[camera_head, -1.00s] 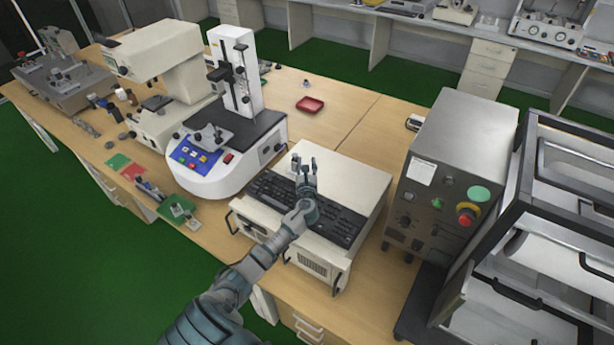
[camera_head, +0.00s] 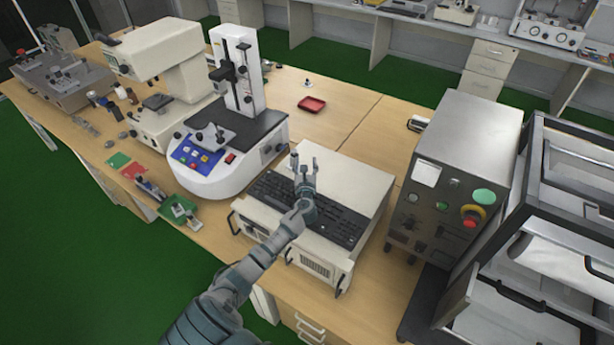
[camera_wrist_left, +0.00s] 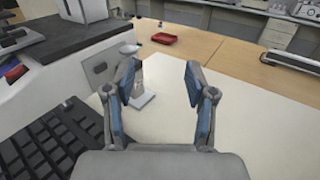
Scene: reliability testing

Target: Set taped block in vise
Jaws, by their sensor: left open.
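My left gripper (camera_head: 304,163) is open and empty above the keyboard and white case; its spread fingers also show in the left wrist view (camera_wrist_left: 160,78). A small grey-white piece (camera_wrist_left: 143,98) stands on the white case, partly behind the left finger in that view; I cannot tell whether it is the taped block. A small grey clamp-like fixture (camera_head: 212,137), possibly the vise, sits on the black platform of the white test stand (camera_head: 238,75), left of the gripper. My right gripper is not in view.
The keyboard (camera_head: 320,208) lies on the white case (camera_head: 350,185). A grey control box (camera_head: 455,165) stands to the right. A red tray (camera_head: 312,105) lies behind on the bare table. A green tray (camera_head: 180,210) with small parts is at the front left.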

